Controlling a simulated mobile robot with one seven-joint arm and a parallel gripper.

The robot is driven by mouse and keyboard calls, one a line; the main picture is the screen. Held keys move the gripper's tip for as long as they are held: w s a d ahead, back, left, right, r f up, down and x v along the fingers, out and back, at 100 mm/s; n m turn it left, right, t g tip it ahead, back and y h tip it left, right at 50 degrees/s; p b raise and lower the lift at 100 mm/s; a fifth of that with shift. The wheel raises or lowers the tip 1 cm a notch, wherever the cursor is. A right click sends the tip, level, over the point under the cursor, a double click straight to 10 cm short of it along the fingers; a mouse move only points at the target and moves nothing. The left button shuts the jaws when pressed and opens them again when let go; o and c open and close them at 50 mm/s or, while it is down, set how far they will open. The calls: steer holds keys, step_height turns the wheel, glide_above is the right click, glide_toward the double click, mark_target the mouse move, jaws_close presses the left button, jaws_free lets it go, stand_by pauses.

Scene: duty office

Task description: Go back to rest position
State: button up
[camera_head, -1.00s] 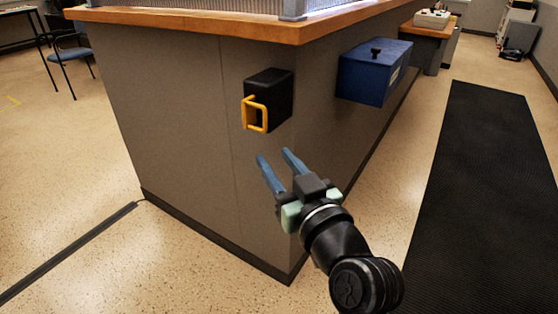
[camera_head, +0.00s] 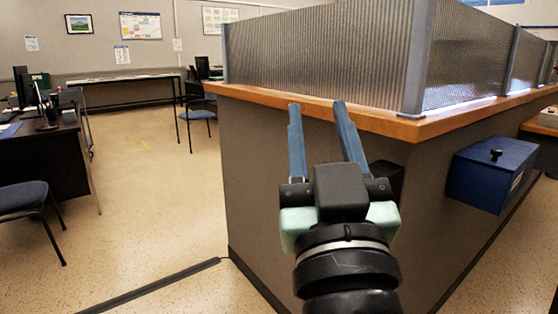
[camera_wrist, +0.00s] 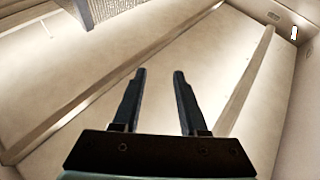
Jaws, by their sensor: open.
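My gripper (camera_head: 316,106) is raised in front of the counter corner in the head view, its two blue fingers pointing up and apart. Nothing is between them. In the wrist view my gripper (camera_wrist: 158,74) also shows open and empty, with a pale surface like a ceiling or upper wall beyond it. The black box (camera_head: 388,180) on the counter side is mostly hidden behind my gripper. Its yellow handle cannot be seen now.
The counter (camera_head: 256,190) with a wooden top (camera_head: 440,124) and ribbed screens (camera_head: 330,55) stands close ahead. A blue box (camera_head: 490,178) sticks out from its right side. Open floor (camera_head: 160,220) lies left, with a dark floor strip (camera_head: 150,288), chairs (camera_head: 32,198) and a desk (camera_head: 50,160).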

steer(key=s+a+r+m+t, duration=0.1)
steer(key=s+a+r+t, duration=0.35)
steer(key=s+r, duration=0.5)
step_height(320, 180, up, 31)
steer(key=w+p, duration=0.1)
steer(key=p, duration=2.9)
steer(key=shift+f+g+p, duration=0.2)
steer(key=shift+g+p, duration=0.2)
steer(key=shift+g, duration=0.05)
